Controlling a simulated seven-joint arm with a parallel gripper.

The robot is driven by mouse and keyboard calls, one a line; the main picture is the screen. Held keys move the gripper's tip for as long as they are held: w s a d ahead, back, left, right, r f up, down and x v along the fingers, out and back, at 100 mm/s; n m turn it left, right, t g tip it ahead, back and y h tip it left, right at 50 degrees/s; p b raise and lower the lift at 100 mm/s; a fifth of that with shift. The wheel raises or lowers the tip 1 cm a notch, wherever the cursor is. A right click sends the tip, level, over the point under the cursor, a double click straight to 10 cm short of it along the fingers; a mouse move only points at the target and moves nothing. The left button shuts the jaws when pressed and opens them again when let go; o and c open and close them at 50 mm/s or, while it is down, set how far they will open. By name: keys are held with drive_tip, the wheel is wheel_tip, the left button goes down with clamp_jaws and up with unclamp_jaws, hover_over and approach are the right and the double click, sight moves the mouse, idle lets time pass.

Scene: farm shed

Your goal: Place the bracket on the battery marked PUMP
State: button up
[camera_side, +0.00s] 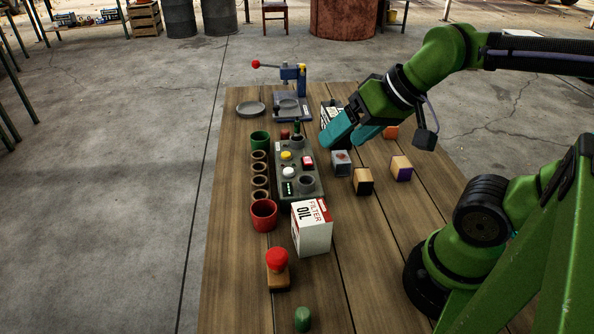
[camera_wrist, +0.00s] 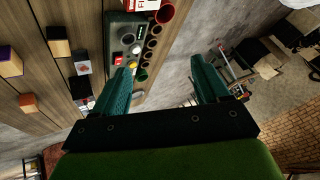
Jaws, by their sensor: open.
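I cannot pick out a bracket or a battery, and no PUMP label is readable in either view. My gripper (camera_side: 350,135) is above the far right part of the wooden table in the side view, its teal fingers slanting down. In the wrist view my gripper (camera_wrist: 162,78) has its two fingers wide apart with nothing between them. A white box with dark print (camera_side: 330,114) is partly hidden behind the fingers. Below them is a small grey block with a red mark on top (camera_side: 341,160), also in the wrist view (camera_wrist: 82,67).
A grey panel with buttons (camera_side: 309,187) stands mid-table, beside several brown cups (camera_side: 259,181) and a red cup (camera_side: 264,215). An oil filter box (camera_side: 312,230), a red-knobbed stamp (camera_side: 277,268), a blue press (camera_side: 292,90) and wooden blocks (camera_side: 363,184) stand around.

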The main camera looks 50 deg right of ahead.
drive_tip(key=shift+s+a, duration=0.1)
idle(0.3)
drive_tip(key=m+g+h, duration=0.2)
drive_tip(key=m+g, duration=0.3)
drive_tip(key=g, duration=0.2)
hover_over(341, 157)
wheel_tip(341, 157, down, 7)
wheel_tip(341, 157, down, 11)
drive_tip(key=shift+s+f, duration=0.1)
drive_tip(key=shift+s, duration=0.05)
drive_tip(key=shift+f, duration=3)
